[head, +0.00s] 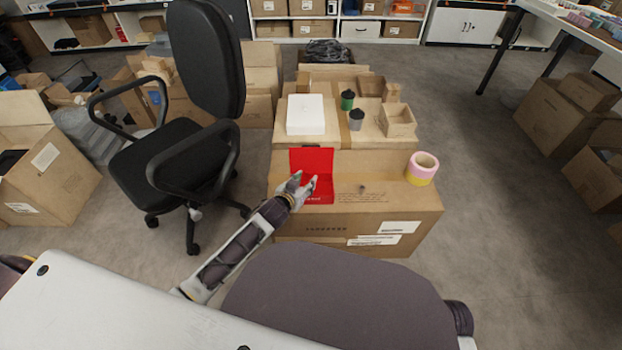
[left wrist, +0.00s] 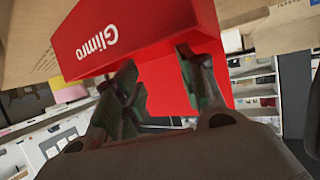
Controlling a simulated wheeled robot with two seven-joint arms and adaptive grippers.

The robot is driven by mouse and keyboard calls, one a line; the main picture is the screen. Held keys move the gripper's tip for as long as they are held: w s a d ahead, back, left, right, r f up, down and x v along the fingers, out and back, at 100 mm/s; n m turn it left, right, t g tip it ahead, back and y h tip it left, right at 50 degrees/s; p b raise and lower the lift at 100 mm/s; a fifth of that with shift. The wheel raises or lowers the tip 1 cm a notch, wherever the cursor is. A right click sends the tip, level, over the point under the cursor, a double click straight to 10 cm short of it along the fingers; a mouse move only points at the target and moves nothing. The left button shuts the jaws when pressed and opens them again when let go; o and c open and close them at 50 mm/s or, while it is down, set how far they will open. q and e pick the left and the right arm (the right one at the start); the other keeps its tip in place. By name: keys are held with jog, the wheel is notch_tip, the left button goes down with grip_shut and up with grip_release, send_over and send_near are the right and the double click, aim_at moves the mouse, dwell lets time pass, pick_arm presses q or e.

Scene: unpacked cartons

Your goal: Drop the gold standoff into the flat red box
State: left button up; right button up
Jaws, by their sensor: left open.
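The flat red box (head: 319,188) sits with its lid raised on top of the large front carton. In the left wrist view the red box (left wrist: 150,30) fills the upper middle, with white lettering on its side. My left gripper (head: 303,185) is at the box's left front side; its fingers (left wrist: 162,85) are apart, with nothing seen between them. A small brownish piece (head: 362,188) is on the carton to the right of the box; it is too small to tell whether it is the gold standoff. The inside of the box is partly hidden by my gripper. My right gripper is not in view.
Behind are a white box (head: 306,114), a green-and-black container (head: 347,100), a grey one (head: 356,120) and a small open carton (head: 397,120). An office chair (head: 170,150) stands left.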

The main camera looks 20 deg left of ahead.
pick_arm(q)
jog(key=v, duration=1.1)
jog(key=shift+s, duration=0.2)
jog(key=shift+a, duration=0.1)
dwell(1.1)
